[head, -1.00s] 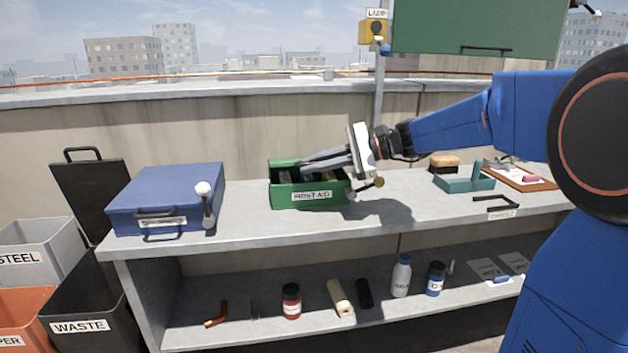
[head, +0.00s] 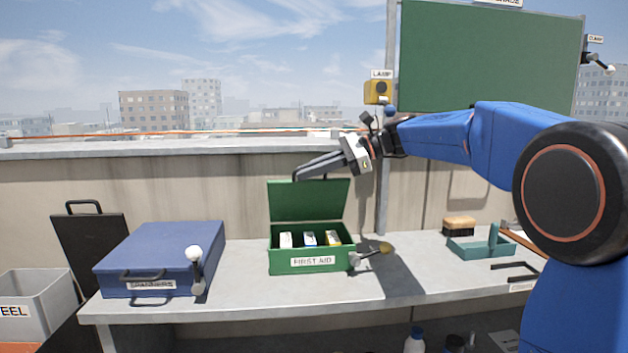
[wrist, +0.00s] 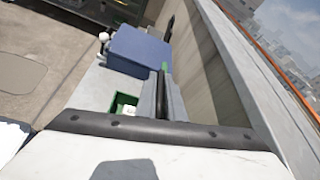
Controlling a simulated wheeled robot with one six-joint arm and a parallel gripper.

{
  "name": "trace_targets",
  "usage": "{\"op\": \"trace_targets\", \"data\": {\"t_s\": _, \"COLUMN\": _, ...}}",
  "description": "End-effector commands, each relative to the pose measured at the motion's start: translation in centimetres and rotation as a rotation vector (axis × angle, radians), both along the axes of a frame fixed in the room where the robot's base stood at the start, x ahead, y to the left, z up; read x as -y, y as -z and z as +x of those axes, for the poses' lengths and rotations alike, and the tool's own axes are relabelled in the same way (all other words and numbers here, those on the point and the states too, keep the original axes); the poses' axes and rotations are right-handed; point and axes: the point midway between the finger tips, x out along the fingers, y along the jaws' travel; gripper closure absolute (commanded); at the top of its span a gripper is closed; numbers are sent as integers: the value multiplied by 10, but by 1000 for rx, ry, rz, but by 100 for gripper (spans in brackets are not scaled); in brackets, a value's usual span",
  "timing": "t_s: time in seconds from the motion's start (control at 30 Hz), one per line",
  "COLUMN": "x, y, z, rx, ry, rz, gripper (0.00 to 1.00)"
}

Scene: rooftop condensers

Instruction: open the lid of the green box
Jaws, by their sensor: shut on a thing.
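The green first aid box (head: 290,264) stands on the bench in the head view, its front label facing me. Its lid (head: 305,202) stands raised, roughly upright, at the back of the box. Several small white-fronted packs (head: 310,239) show inside. A lever with a yellowish knob (head: 385,248) sticks out at the box's right side. My gripper (head: 298,177) is at the lid's top edge, shut on the lid; the exact grip is hard to see. In the wrist view, the box (wrist: 113,104) is left of the fingers, and a green strip of the lid (wrist: 164,67) shows beyond them.
A blue case (head: 170,254) with a white-knobbed lever (head: 195,254) stands left on the bench (head: 240,297). A teal tray (head: 475,247) and a brush (head: 459,226) lie to the right. A post (head: 384,190) and wall (head: 225,190) rise behind. Bench between case and box is clear.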

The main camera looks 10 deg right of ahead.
Motion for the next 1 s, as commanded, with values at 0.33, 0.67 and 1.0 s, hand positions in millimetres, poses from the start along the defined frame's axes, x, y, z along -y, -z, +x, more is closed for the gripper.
{"op": "trace_targets", "data": {"t_s": 0.33, "x": -1, "y": -4, "z": 7, "rx": -1, "ry": 1, "rz": -1, "gripper": 100}}
{"op": "trace_targets", "data": {"t_s": 0.67, "x": -1, "y": -4, "z": 7, "rx": -1, "ry": 2, "rz": -1, "gripper": 84}}
{"op": "trace_targets", "data": {"t_s": 1.0, "x": 1, "y": -4, "z": 6, "rx": -1, "ry": 2, "rz": -1, "gripper": 84}}
